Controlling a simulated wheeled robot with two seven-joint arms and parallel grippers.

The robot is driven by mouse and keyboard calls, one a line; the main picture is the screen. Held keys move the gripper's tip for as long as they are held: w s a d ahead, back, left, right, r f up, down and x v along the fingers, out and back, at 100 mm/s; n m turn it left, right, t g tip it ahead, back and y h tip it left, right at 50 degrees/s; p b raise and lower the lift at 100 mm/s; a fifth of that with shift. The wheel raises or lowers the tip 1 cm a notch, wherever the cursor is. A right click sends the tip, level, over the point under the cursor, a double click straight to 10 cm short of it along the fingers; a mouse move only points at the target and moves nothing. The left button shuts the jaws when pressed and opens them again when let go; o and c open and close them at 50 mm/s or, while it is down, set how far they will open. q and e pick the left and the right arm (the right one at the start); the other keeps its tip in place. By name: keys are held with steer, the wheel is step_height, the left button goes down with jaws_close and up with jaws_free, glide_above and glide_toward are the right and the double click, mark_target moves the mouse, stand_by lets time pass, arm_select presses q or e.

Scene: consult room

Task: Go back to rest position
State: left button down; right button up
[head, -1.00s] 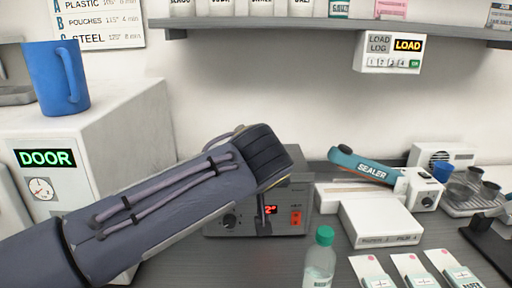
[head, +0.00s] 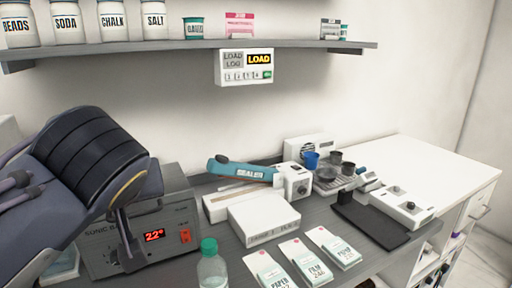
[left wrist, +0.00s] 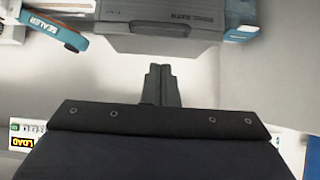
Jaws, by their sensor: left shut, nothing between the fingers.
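My left arm comes in from the left in the head view, its dark wrist in front of the grey sonic bath (head: 172,222). My left gripper (head: 130,248) shows only in part below the wrist. In the left wrist view the gripper's fingers (left wrist: 160,72) are together and empty, with the sonic bath (left wrist: 150,42) beyond them. My right gripper is in neither view.
A clear bottle with a green cap (head: 211,268) stands at the counter's front. Packets (head: 302,260), a white box (head: 263,222), the teal sealer (head: 240,169) and a cup tray (head: 345,183) lie to the right. A shelf (head: 190,45) runs above. The white surface at far right is mostly clear.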

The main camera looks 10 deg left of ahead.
arm_select(q)
steer(key=s+d+f+m+g+h+p, duration=0.1)
steer(key=s+d+f+m+h+p, duration=0.1)
steer(key=f, duration=0.8)
steer(key=s+d+f+m+g+h+p, duration=0.1)
steer(key=s+d+f+m+h+p, duration=0.2)
steer(key=s+d+f+h, duration=0.3)
step_height(320, 180, down, 6)
steer(key=shift+s+d+r+m+h+p, duration=0.25)
steer(key=shift+s+m+h, duration=0.4)
steer(key=shift+h, duration=0.55)
steer(key=shift+a, duration=0.15)
